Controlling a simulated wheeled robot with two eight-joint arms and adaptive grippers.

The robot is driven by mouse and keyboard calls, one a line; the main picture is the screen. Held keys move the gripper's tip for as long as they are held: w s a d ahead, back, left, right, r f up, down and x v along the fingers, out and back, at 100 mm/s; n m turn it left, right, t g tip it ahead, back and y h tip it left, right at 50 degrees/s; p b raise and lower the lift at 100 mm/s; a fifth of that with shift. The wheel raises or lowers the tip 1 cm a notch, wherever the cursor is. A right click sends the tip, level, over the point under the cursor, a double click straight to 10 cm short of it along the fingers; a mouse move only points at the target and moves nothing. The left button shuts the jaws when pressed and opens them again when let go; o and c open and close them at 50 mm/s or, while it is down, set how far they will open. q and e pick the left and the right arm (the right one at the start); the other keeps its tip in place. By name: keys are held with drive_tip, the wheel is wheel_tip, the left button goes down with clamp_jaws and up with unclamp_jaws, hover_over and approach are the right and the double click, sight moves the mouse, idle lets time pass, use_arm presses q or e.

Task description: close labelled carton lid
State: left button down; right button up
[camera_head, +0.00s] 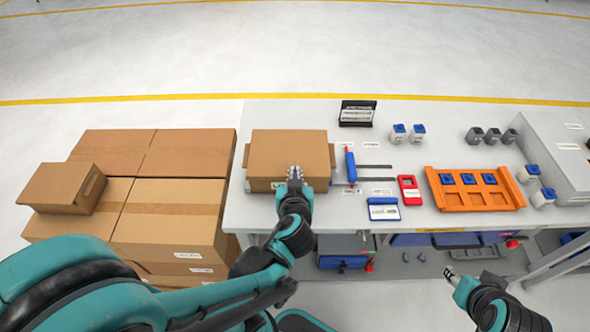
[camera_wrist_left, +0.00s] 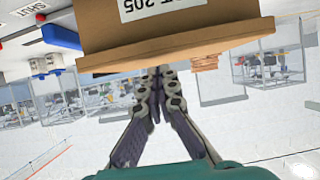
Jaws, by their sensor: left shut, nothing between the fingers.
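The brown carton (camera_head: 289,150) stands on the left part of the white table, its top panel lying flat. Narrow brown edges show at its left and right sides. In the left wrist view the carton (camera_wrist_left: 190,28) appears upside down, with a white label (camera_wrist_left: 160,8) ending in "205" and a protruding brown edge. My left gripper (camera_head: 294,174) is at the carton's near edge, in front of its top. Its fingers (camera_wrist_left: 157,76) are together and empty, close to that edge; contact cannot be told. My right gripper (camera_head: 452,274) is low, in front of the table; its finger opening is unclear.
Stacked brown boxes (camera_head: 172,203) stand left of the table. Right of the carton lie a blue-handled tool (camera_head: 350,164), a red device (camera_head: 409,188), a blue-framed card (camera_head: 383,209) and an orange tray (camera_head: 475,197). A black sign (camera_head: 357,113) stands behind them.

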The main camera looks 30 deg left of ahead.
drive_tip(key=f, duration=0.1)
drive_tip(key=f+b, duration=0.2)
drive_tip(key=shift+s+d, duration=0.15)
drive_tip(key=shift+s, duration=0.1)
idle(0.4)
